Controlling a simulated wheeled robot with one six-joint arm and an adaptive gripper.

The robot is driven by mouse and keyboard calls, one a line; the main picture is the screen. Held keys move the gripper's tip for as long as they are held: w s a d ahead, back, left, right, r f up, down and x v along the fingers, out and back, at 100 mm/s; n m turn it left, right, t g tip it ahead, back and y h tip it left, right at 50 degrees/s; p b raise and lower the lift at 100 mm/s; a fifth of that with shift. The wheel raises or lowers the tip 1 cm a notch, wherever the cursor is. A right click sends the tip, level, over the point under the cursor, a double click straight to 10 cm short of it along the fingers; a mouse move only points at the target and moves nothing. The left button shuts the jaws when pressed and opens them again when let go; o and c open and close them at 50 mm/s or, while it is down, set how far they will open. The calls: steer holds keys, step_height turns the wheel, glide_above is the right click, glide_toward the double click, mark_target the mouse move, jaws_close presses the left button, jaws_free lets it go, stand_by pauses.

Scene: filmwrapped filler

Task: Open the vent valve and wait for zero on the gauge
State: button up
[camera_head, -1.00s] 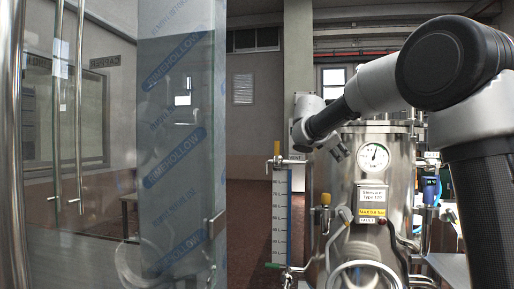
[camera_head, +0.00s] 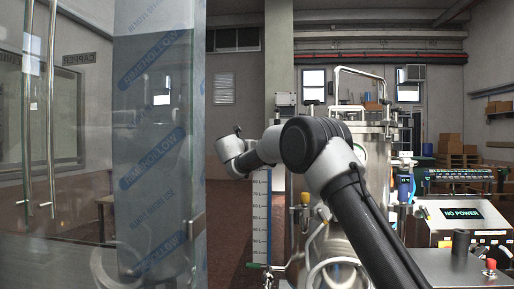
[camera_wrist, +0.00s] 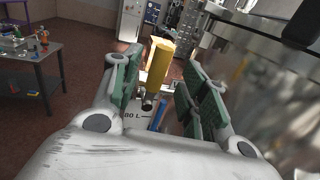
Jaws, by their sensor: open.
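My gripper (camera_wrist: 163,72) is open, its green-padded fingers on either side of a yellow handle (camera_wrist: 159,60) with a dark fitting under it. I cannot tell whether the pads touch the handle. Below it is a level scale marked 80 L. In the head view my arm reaches to the top of this level scale (camera_head: 262,225) and hides the handle; the gripper itself cannot be made out there. The steel tank (camera_head: 378,131) stands behind my arm. The round gauge on its front is mostly covered by my arm, and its needle cannot be read.
A film-wrapped glass door (camera_head: 160,130) stands close on the left. A panel reading NO POWER (camera_head: 461,213) is at the right. The wrist view shows a table (camera_wrist: 35,80) with small items at the left.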

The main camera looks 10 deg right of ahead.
steer(key=x, duration=0.6)
jaws_close()
